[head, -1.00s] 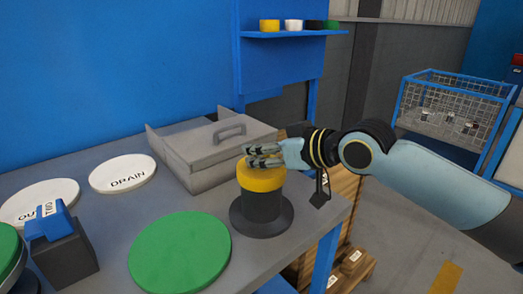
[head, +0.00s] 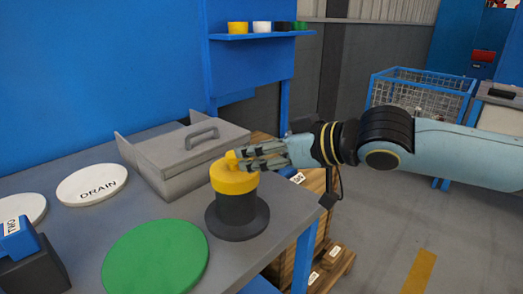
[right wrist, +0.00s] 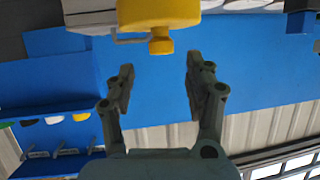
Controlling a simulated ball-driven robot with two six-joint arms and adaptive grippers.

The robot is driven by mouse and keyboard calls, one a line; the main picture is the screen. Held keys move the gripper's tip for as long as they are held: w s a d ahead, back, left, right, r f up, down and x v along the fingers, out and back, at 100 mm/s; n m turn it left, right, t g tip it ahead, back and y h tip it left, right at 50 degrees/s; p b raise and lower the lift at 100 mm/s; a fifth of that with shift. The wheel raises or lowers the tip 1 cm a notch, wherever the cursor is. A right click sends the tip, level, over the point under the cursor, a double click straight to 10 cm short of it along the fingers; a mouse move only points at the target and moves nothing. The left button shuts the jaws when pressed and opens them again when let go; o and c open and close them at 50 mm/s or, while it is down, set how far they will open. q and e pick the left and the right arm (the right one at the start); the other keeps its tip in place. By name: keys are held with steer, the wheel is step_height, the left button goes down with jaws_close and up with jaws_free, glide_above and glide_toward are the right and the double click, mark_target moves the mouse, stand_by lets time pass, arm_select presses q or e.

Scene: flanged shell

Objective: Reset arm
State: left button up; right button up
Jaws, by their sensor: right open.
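My right gripper (head: 240,161) reaches in from the right in the head view, at the yellow top of the flanged shell. In the right wrist view its two fingers (right wrist: 160,80) are apart with nothing between them. The flanged shell (head: 237,210) stands upright on the table, with a dark body, a wide dark flange at its foot and a yellow cap (head: 232,182) with a small knob. In the right wrist view the yellow knob (right wrist: 161,42) is just beyond the open fingertips, apart from them. My left gripper is in neither view.
A green disc (head: 155,258) lies left of the shell. A grey lidded box (head: 185,160) stands behind it. A white DRAIN disc (head: 92,185) and a blue-topped block (head: 22,240) are at the left. A blue wire cage (head: 420,92) stands on the floor at right.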

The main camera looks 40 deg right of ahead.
steer(key=shift+s+r, duration=0.2)
steer(key=shift+s, duration=0.1)
steer(key=shift+f, duration=0.1)
stand_by(0.3)
steer(key=s+a+f+m+g+h, duration=0.1)
steer(key=s+a+f+g+h, duration=0.15)
steer(key=s+f+g, duration=0.55)
steer(key=s+a+f+g+h, duration=0.1)
steer(key=s+a+f, duration=0.25)
steer(key=s, duration=0.85)
steer(key=s+d+f+g, duration=0.1)
steer(key=s+d+f, duration=0.1)
steer(key=f, duration=1.3)
steer(key=s+d+f+g, duration=0.1)
steer(key=d+f, duration=0.1)
steer(key=f, duration=1.2)
steer(key=s+f+g, duration=0.1)
steer(key=s+f, duration=1.3)
steer(key=s, duration=0.2)
steer(key=shift+s+d+m, duration=0.25)
steer(key=shift+s+m, duration=0.05)
steer(key=shift+s, duration=0.1)
